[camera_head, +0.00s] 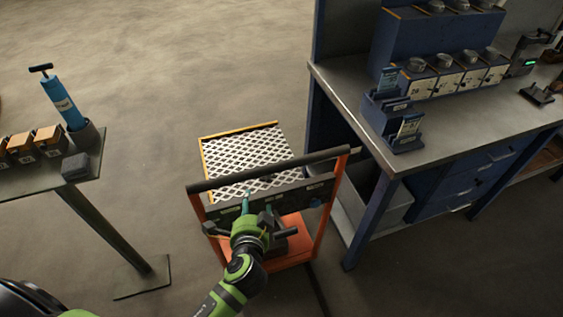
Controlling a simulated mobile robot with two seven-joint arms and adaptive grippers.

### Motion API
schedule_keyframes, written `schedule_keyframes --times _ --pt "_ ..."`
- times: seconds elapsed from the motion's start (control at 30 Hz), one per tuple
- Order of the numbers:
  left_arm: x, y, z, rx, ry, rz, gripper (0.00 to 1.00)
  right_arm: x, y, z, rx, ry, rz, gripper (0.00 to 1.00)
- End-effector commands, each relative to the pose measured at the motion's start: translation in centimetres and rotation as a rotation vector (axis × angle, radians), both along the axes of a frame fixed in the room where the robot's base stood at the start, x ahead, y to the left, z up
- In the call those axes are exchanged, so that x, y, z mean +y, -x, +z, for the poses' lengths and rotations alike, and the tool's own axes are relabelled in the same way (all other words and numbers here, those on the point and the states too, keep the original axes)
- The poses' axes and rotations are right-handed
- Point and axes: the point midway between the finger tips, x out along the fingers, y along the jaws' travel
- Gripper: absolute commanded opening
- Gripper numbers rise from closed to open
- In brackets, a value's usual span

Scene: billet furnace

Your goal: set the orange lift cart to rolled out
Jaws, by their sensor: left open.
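The orange lift cart (328,215) stands on the floor in the middle of the view, close to the left side of the workbench. It has a dark push handle (300,164) across its near side and a white lattice top (240,150) with an orange edge. My left gripper (257,203) is open in front of the cart's near side, below the handle. I cannot tell whether its fingers touch the cart. My left arm covers part of the cart's lower orange base. My right gripper is not in view.
A steel-topped blue workbench (350,98) with bins and drawers stands on the right, nearly against the cart. A small table (40,180) with boxes and a blue pump (65,103) stands on the left. Open floor (180,60) lies behind the cart.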

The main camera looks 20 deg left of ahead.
Motion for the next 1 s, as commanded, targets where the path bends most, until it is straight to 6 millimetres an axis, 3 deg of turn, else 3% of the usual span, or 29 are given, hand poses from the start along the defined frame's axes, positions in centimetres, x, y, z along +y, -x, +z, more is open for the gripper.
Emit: schedule_keyframes --times 0.13,0.3,0.7,1.0 --pt "-2.2 -2.3 3.8 -0.113 -0.177 -0.113 0.64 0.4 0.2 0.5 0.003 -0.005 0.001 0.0" --pt "-3.3 -3.4 5.4 -0.165 -0.263 -0.165 0.64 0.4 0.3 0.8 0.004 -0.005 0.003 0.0" --pt "-2.3 -8.5 4.5 -0.164 -0.263 -0.166 0.64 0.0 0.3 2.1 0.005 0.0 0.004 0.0" --pt "-2.0 -9.9 4.0 -0.164 -0.259 -0.164 0.64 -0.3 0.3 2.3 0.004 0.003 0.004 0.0"
